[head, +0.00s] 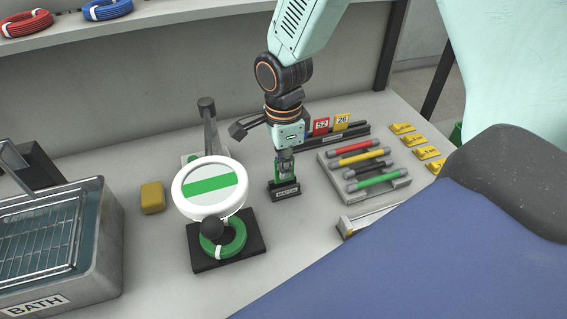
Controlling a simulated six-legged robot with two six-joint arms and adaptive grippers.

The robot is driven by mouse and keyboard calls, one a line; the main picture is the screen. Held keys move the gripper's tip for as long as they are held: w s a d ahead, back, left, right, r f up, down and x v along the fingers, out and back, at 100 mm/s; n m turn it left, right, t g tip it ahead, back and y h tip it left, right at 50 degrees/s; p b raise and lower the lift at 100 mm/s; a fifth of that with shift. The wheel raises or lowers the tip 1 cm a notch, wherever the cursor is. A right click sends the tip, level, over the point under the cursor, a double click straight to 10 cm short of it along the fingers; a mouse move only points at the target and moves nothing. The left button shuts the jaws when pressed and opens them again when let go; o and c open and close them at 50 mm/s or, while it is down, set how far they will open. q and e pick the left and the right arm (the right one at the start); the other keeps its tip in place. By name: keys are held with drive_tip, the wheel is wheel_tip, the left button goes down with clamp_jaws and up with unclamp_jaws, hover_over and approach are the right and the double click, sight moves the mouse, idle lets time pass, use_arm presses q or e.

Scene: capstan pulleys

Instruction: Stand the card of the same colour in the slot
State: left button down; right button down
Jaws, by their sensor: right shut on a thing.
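My right gripper (285,160) points down and is shut on a small green card (286,174). The card's lower edge is at the black slot block (286,192) with a white label, which seems to read MATCH. The fingers hide part of the card, so I cannot tell how deep it sits. A red card marked 52 (321,126) and a yellow card marked 26 (342,122) stand in a dark rack (352,138) behind to the right. A round white-rimmed disc (210,188) shows a green band, above a green coil (228,241) on a black base. My left gripper is not in view.
A grey tray (390,192) of coloured rods lies right of the slot block. Yellow pieces (414,140) line the right side. A BATH tank (60,245) with a wire rack and a yellow block (153,197) are left. Coils lie on the shelf above.

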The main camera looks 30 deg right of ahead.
drive_tip(key=shift+f+b, duration=0.6)
drive_tip(key=shift+f, duration=0.9)
drive_tip(key=c, duration=1.4)
unclamp_jaws()
drive_tip(key=shift+c, duration=0.2)
drive_tip(key=shift+o, duration=0.4)
drive_tip(key=shift+o, duration=1.2)
drive_tip(key=shift+r, duration=0.15)
wheel_tip(320, 180, up, 7)
drive_tip(key=p, duration=0.7)
